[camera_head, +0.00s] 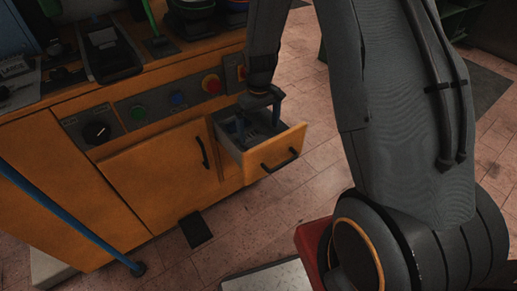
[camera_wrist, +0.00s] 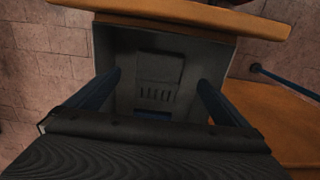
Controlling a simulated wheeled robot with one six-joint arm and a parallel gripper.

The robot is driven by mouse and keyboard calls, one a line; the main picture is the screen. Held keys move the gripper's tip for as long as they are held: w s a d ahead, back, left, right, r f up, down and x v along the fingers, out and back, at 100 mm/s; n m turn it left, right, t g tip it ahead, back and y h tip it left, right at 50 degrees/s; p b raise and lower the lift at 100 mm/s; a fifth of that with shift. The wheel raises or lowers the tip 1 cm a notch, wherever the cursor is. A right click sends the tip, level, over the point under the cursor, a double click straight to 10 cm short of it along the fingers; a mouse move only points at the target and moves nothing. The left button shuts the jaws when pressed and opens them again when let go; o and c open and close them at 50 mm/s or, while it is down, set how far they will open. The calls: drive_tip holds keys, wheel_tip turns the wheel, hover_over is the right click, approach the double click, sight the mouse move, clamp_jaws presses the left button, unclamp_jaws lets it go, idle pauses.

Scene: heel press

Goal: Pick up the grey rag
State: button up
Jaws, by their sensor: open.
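The open drawer (camera_head: 229,146) stands out from the orange cabinet, and my gripper (camera_head: 259,130) reaches down into it from above. In the wrist view, my gripper (camera_wrist: 159,80) is open, with one blue finger on each side. A dark grey, flat, folded-looking thing with short stripes, apparently the grey rag (camera_wrist: 157,69), lies in the drawer between the fingers. The fingers look apart from it, and nothing is held. Whether they are level with it cannot be told. In the head view the drawer's contents are mostly hidden by my gripper.
The drawer's orange front (camera_head: 284,151) has a black handle. The orange cabinet (camera_head: 150,185) beside it bears a knob and coloured buttons, with a cluttered top above. A blue bar (camera_head: 65,212) slants across at left. Tiled floor (camera_head: 240,225) lies open in front.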

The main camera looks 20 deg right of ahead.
sight(259, 142)
wheel_tip(259, 142, down, 8)
drive_tip(key=shift+r, duration=0.25)
drive_tip(key=shift+c, duration=0.3)
drive_tip(key=c, duration=1.1)
